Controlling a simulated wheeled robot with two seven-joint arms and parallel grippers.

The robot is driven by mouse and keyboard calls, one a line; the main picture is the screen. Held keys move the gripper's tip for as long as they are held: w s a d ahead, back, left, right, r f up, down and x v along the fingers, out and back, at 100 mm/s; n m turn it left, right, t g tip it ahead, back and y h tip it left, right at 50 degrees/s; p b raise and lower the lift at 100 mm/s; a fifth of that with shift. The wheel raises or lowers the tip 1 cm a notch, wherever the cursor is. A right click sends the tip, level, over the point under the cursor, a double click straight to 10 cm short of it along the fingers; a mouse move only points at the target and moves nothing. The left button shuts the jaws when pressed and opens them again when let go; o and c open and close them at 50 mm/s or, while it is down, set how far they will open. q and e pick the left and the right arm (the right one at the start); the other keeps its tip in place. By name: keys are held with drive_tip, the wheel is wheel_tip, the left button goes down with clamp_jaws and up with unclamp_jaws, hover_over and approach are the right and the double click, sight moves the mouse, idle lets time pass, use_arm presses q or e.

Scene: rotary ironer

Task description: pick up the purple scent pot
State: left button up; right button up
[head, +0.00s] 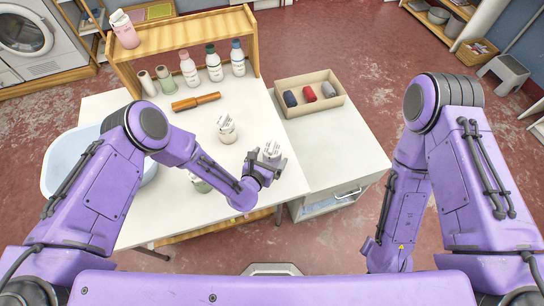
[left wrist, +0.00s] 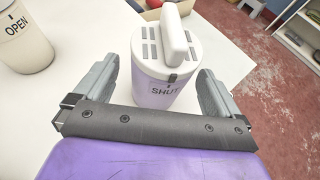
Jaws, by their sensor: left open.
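In the left wrist view my left gripper (left wrist: 158,88) is open, with one finger on each side of the pot and a visible gap at least on the right. My right gripper is not in view; only its arm shows.
A cream pot (head: 227,129) labelled OPEN stands left of the purple one. Another pot (head: 199,183) is partly hidden by my left arm. A tray (head: 337,101) with rolled cloths is behind right. Bottles (head: 213,65) and a wooden shelf (head: 185,31) stand at the back.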

sight(272, 145)
use_arm(q)
drive_tip(key=x, duration=0.2)
drive_tip(key=shift+w+d+f, duration=0.2)
drive_tip(key=shift+w, duration=0.05)
drive_tip(key=c, duration=1.1)
drive_tip(key=shift+r, duration=0.1)
wheel_tip(272, 145, up, 10)
drive_tip(key=shift+f, duration=0.1)
